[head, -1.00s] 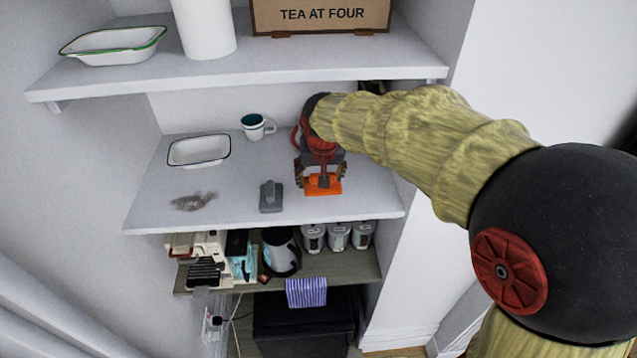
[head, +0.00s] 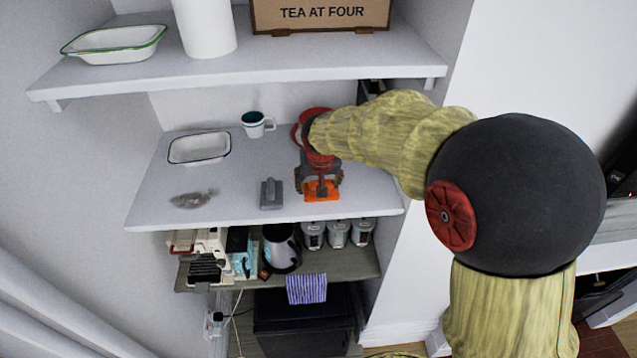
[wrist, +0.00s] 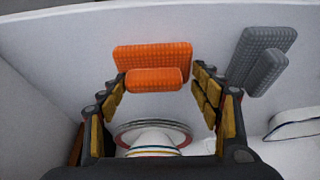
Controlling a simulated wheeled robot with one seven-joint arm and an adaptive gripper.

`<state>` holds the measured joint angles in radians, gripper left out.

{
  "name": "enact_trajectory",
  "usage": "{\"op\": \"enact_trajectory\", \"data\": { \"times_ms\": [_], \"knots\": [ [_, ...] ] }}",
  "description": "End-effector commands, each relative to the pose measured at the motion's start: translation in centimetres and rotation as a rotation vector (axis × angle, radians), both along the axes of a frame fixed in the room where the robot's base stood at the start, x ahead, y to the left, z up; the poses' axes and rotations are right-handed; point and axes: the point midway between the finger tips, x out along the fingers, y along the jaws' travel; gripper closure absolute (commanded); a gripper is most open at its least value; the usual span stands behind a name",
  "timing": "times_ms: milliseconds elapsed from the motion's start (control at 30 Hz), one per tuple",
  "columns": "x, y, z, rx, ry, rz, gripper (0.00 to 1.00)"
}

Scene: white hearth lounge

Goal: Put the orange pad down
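The orange pad (head: 322,196) lies on the middle white shelf (head: 235,205), near its front edge. In the wrist view the pad (wrist: 178,55) shows as a flat orange base with a raised orange handle. My gripper (head: 319,183) is right at the pad in the head view, just behind and above it. The fingers hold nothing.
A grey pad (head: 271,195) lies just left of the orange one. A white dish (head: 199,148), a mug (head: 253,125) and a brownish smear (head: 193,199) are also on this shelf. The upper shelf (head: 250,72) overhangs behind; canisters (head: 338,234) stand below.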

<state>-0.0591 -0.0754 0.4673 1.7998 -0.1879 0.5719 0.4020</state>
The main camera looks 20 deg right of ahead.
Motion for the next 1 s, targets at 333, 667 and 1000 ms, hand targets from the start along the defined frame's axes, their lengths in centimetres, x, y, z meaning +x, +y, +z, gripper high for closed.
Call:
{"op": "enact_trajectory", "data": {
  "times_ms": [333, 667, 1000],
  "knots": [
    [0.0, 0.0, 0.0, 0.000, 0.002, 0.000, 0.18],
    [0.0, 0.0, 0.4, 0.000, 0.001, 0.000, 0.18],
    [-2.2, 0.5, 5.8, 0.001, -0.004, 0.000, 0.18]
  ]
}}
